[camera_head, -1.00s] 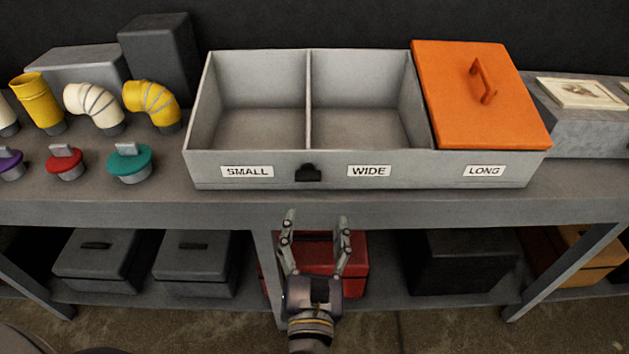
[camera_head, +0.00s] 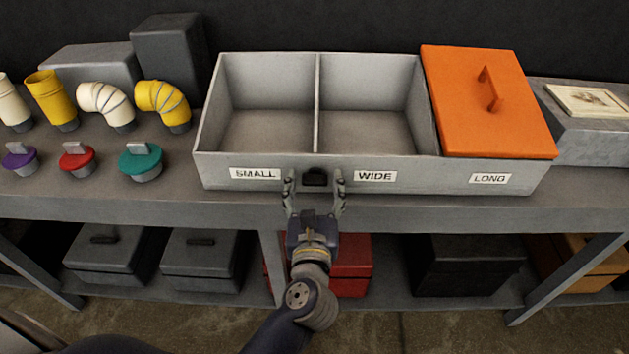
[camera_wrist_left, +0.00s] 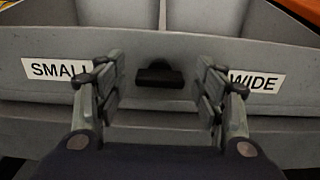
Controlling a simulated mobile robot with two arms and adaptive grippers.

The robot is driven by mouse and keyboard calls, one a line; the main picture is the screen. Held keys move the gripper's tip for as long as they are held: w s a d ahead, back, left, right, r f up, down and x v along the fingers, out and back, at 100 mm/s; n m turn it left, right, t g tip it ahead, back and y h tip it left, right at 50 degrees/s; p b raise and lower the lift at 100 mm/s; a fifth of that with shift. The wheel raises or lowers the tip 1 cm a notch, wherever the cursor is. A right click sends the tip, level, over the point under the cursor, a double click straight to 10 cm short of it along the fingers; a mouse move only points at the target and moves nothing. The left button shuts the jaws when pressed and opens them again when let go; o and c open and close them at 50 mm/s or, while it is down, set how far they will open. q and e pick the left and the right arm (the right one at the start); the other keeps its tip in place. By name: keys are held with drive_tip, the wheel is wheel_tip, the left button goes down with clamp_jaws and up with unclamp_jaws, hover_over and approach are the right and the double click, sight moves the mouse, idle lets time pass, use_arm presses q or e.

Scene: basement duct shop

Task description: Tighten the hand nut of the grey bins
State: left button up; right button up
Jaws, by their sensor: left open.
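The grey bins (camera_head: 215,170) stand on the bench, with compartments labelled SMALL, WIDE and LONG. The SMALL and WIDE compartments are open and look empty. The black hand nut (camera_head: 315,177) sits on the front wall between the SMALL and WIDE labels; it also shows in the left wrist view (camera_wrist_left: 160,75). My left gripper (camera_head: 314,178) is open, with one finger on each side of the hand nut. In the left wrist view the fingers (camera_wrist_left: 161,88) stand clear of the nut on both sides. My right gripper is not in view.
An orange lid (camera_head: 490,110) with a handle covers the LONG compartment. Yellow and white duct pieces (camera_head: 108,105) and purple, red and teal capped pieces (camera_head: 141,160) stand left of the bins. Dark boxes (camera_head: 470,265) and a red box (camera_head: 352,270) sit on the lower shelf.

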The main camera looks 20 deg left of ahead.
use_arm(q)
drive_tip(key=shift+w, duration=0.15)
drive_tip(key=shift+c, duration=0.5)
drive_tip(key=c, duration=1)
drive_tip(key=shift+o, duration=0.2)
